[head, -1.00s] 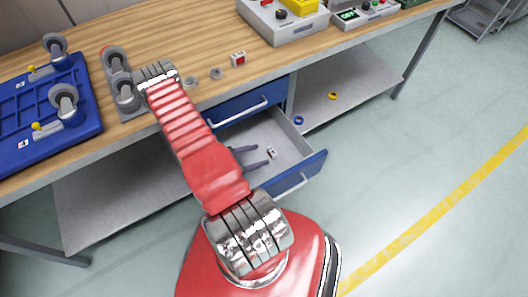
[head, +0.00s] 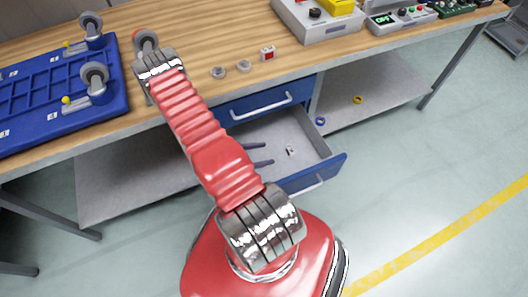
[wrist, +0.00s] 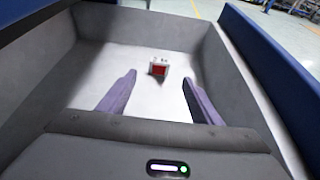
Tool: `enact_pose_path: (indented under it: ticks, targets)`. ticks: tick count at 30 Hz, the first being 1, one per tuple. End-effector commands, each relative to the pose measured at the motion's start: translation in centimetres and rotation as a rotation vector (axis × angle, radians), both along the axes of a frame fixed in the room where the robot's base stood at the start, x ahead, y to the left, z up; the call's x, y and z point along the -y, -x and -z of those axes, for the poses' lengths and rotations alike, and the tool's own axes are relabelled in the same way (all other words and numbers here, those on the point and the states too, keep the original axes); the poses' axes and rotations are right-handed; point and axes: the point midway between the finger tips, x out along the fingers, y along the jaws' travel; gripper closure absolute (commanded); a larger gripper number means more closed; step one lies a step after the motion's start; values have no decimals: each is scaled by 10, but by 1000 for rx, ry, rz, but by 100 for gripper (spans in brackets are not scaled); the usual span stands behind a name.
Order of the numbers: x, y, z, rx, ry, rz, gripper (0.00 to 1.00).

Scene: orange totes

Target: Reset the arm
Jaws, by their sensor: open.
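My red arm reaches over the workbench front. My gripper (head: 262,154) is at the open lower drawer (head: 318,143), and its two dark fingers point into it. In the wrist view the gripper (wrist: 158,98) is open, with nothing between its fingers. A small white block with a red face (wrist: 158,68) lies on the drawer floor, ahead of the fingertips and apart from them. The block also shows in the head view (head: 290,151). My arm hides the gripper's body in the head view.
A closed blue drawer (head: 240,105) sits above the open one. The lower shelf (head: 375,90) holds a blue ring and a yellow ring.

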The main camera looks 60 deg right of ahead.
Motion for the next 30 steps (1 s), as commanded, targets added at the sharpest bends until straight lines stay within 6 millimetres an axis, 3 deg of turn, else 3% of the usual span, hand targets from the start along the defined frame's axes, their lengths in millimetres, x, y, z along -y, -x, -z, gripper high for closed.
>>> enact_pose_path:
  ticks: [19, 23, 30]
  targets:
    - [0, -2, -4, 7, 4, 8, 41]
    - [-1, -8, -19, 29, 13, 34, 41]
    - [-13, -24, -66, 111, 36, 133, 41]
